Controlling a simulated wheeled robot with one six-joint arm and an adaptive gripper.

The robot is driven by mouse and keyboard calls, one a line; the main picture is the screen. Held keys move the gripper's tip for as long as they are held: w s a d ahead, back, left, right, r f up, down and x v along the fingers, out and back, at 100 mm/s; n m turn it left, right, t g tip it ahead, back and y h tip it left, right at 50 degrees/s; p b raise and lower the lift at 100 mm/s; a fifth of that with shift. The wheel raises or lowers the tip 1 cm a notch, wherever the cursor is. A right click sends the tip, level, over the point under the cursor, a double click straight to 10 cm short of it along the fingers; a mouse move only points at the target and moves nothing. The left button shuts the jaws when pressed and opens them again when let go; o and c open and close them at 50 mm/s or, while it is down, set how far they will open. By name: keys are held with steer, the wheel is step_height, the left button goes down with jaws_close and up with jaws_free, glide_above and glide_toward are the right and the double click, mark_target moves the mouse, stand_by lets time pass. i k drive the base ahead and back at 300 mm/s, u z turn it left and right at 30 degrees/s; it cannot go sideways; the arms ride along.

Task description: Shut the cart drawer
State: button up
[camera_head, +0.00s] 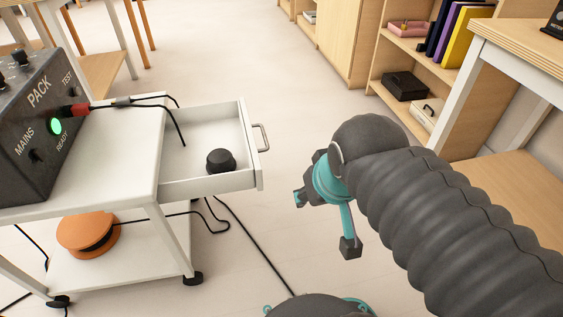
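The white cart drawer (213,182) stands pulled out from the right side of the white cart (118,165). Its grey bar handle (262,138) is on the outer front panel, facing right. A black round knob-like object (221,161) lies inside the drawer. My gripper (325,222) is to the right of the drawer front and nearer to the camera, apart from it. Its two fingers are spread, with nothing seen between them. My dark ribbed arm reaches in from the right.
A dark PACK box (38,125) with cables stands on the cart. One black cable (184,130) runs to the drawer's inner end. An orange reel (87,235) sits on the lower shelf. A wooden table (513,200) and shelves are at right. Floor between drawer and shelves is clear.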

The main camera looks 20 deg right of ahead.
mark_target(204, 128)
steer(key=k, duration=0.45)
steer(key=z, duration=1.45)
steer(key=i, duration=1.1)
steer(key=u, duration=2.45)
steer(key=k, duration=0.5)
steer(key=z, duration=0.7)
steer(key=i, duration=0.75)
steer(key=u, duration=0.85)
